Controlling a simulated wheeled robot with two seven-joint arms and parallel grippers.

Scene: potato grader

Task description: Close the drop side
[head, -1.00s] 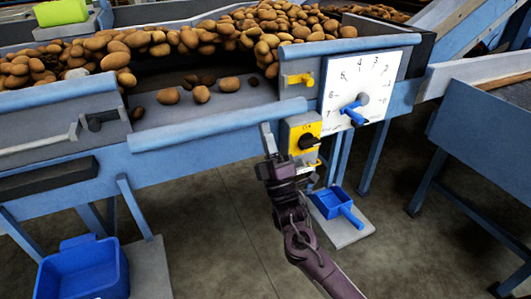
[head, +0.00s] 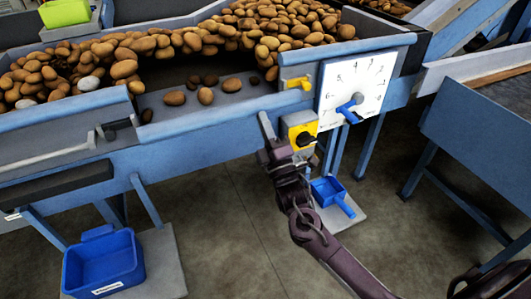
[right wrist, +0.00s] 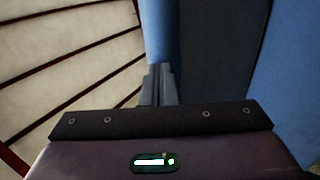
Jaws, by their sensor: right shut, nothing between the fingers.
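The drop side (head: 215,117) is the blue-edged panel on the front of the potato grader. It hangs lowered, its edge below the fixed side rails left and right of the gap. A yellow latch (head: 297,83) sits on the wall at the gap's right end. My right gripper (head: 265,125) is shut and empty, fingers pointing up, in front of the drop side's right part and left of the yellow switch box. I cannot tell whether it touches the panel. In the right wrist view the shut fingers (right wrist: 158,85) are beside blue surfaces. My left gripper is out of view.
Several loose potatoes (head: 205,96) lie on the bed behind the gap, with a large heap behind them. The yellow switch box (head: 301,131) and white dial plate (head: 356,88) are close on the right. Blue tubs (head: 103,262) stand below.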

